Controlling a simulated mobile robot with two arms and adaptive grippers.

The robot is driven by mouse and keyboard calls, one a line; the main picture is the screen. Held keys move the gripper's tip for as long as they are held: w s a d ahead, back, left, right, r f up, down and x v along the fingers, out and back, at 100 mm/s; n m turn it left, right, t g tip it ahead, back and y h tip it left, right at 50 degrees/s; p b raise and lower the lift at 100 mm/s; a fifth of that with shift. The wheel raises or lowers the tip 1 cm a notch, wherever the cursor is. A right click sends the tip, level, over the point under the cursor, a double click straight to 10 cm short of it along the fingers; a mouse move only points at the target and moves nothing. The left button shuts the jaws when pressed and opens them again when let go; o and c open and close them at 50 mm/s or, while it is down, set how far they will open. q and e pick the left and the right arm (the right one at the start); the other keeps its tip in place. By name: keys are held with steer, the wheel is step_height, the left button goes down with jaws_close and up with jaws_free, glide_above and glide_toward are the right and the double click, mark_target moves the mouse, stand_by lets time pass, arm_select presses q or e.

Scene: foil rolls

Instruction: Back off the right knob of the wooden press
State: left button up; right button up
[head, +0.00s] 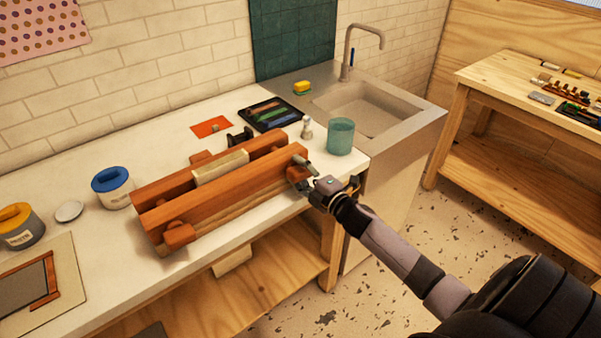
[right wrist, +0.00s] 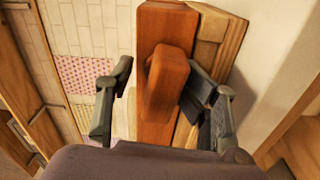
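The wooden press (head: 225,190) lies on the white counter, with two long reddish-brown beams and a pale block (head: 220,167) between them. Its right knob (head: 297,173) is on the front beam's right end; the left knob (head: 178,235) is near the other end. My right gripper (head: 307,174) is at the right knob. In the right wrist view, the right knob (right wrist: 167,86) stands between two spread fingers. The left finger is clearly apart from it; the right finger is close beside it, and contact is unclear. My left gripper is not in view.
A teal cup (head: 341,137) and a small pale bottle (head: 306,128) stand just behind the right end. A black tray (head: 272,115) lies farther back, near the sink (head: 365,105). Blue-lidded (head: 112,187) and yellow-lidded (head: 20,226) jars stand at the left.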

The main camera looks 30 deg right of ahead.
steer(key=shift+s+d, duration=0.1)
steer(key=shift+s, duration=0.2)
steer(key=s+d, duration=0.1)
steer(key=s, duration=1)
steer(key=shift+s, duration=0.15)
steer(key=shift+f, duration=0.1)
